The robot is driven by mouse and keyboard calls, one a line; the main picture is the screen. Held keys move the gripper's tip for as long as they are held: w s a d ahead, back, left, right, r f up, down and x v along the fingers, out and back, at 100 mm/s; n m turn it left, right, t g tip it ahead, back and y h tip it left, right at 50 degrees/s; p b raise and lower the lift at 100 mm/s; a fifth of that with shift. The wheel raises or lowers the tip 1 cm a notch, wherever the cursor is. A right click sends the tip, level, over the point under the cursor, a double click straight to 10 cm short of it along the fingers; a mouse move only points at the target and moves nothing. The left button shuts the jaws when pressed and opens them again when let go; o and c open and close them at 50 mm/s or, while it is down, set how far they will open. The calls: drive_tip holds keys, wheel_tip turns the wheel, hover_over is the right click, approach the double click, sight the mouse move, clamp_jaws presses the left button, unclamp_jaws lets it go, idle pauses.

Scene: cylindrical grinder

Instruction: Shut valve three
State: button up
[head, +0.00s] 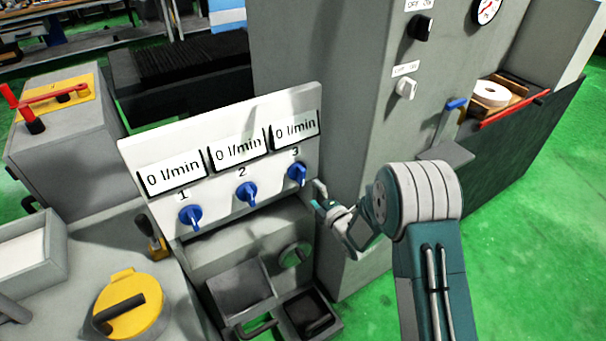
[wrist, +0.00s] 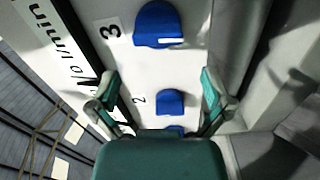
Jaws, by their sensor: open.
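Valve three (head: 297,174) is a blue knob at the right end of a white panel (head: 228,120), under the number 3. The display above it reads 0 l/min. My gripper (head: 324,200) is just right of valve three in the head view, apart from it as far as I can see. In the wrist view my gripper (wrist: 160,82) is open and empty. Its two fingers stand wide apart, with valve three (wrist: 158,24) above them in the picture, showing a white mark at its lower edge. Valve two (wrist: 170,101) shows between the fingers.
Valve one (head: 190,217) and valve two (head: 247,193) sit left of valve three; their displays also read 0 l/min. A grey machine cabinet (head: 330,90) rises behind and right of the panel. A grey tray (head: 240,291) and a yellow lid (head: 130,303) lie below.

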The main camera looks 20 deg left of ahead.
sight(303, 179)
drive_tip(key=x, duration=0.8)
drive_tip(key=shift+w+d, duration=0.1)
drive_tip(key=shift+d, duration=0.05)
drive_tip(key=c, duration=0.9)
